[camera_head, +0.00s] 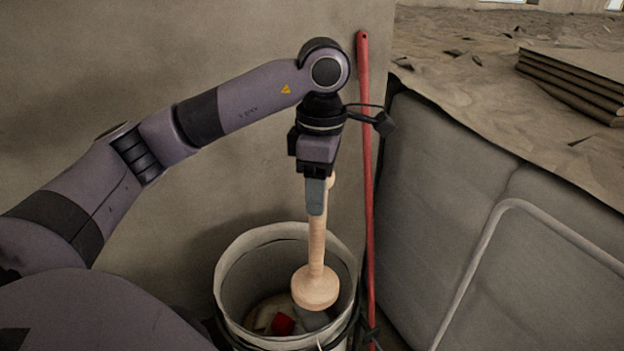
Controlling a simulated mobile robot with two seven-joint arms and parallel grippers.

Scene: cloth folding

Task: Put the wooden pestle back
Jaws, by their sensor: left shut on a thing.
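The wooden pestle (317,247) is pale, with a long shaft and a wide round foot. It hangs almost upright, foot down. My left gripper (316,197) is shut on the upper end of its shaft. The foot appears over the mouth of a white round bucket (227,272), within its rim in this view. I cannot tell exactly how deep the foot is. My right gripper is not in view.
Inside the bucket lie a red thing (283,323) and other small things. A red pole (367,170) stands close to the bucket's right side. A grey padded block (440,180) with a pale bent tube (481,246) is on the right. A plain wall (120,60) is behind.

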